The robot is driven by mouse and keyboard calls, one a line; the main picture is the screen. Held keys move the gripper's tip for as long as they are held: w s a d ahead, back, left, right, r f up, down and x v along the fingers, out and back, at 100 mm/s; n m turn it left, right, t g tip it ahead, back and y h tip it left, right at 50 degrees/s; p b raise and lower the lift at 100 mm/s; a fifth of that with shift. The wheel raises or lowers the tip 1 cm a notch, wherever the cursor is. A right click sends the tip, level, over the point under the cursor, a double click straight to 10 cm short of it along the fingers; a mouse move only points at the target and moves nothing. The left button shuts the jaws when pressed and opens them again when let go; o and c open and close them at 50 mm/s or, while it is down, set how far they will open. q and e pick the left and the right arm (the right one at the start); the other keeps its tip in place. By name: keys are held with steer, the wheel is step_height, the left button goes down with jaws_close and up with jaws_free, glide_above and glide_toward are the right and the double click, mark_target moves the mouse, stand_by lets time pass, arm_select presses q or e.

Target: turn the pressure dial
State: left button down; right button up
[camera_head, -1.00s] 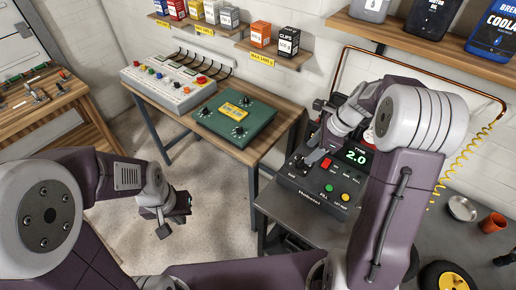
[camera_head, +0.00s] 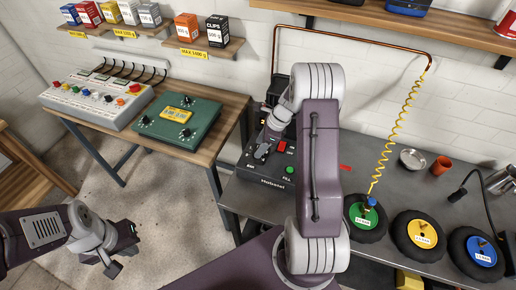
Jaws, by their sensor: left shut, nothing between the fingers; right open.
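A black inflator console (camera_head: 273,188) stands at the left end of the grey bench. It has a red button (camera_head: 281,146) and a green button (camera_head: 290,169). My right arm covers its right part and its display. My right gripper (camera_head: 262,151) points down over the left part of the console face, where the dial would be. I cannot make out the dial itself, or whether the fingers touch it. The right gripper is open. My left gripper (camera_head: 118,266) is shut and empty, low at the left above the floor, far from the console.
The grey bench (camera_head: 385,190) carries several wheels, such as the green-hubbed wheel (camera_head: 364,216), plus a metal bowl (camera_head: 412,159) and an orange cup (camera_head: 441,165). A yellow coiled hose (camera_head: 391,135) hangs near the wall. A wooden table (camera_head: 217,108) with a green panel (camera_head: 178,118) stands left.

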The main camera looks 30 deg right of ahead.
steer(key=shift+x, duration=1)
jaws_close()
steer(key=shift+r+n+g+y+p, duration=0.2)
steer(key=shift+n+g+y+p, duration=0.1)
steer(key=shift+n+p, duration=0.7)
steer(key=shift+w+f+n+g+p, duration=0.15)
steer(key=shift+n+g+p, duration=0.45)
steer(key=shift+n, duration=1.3)
jaws_free()
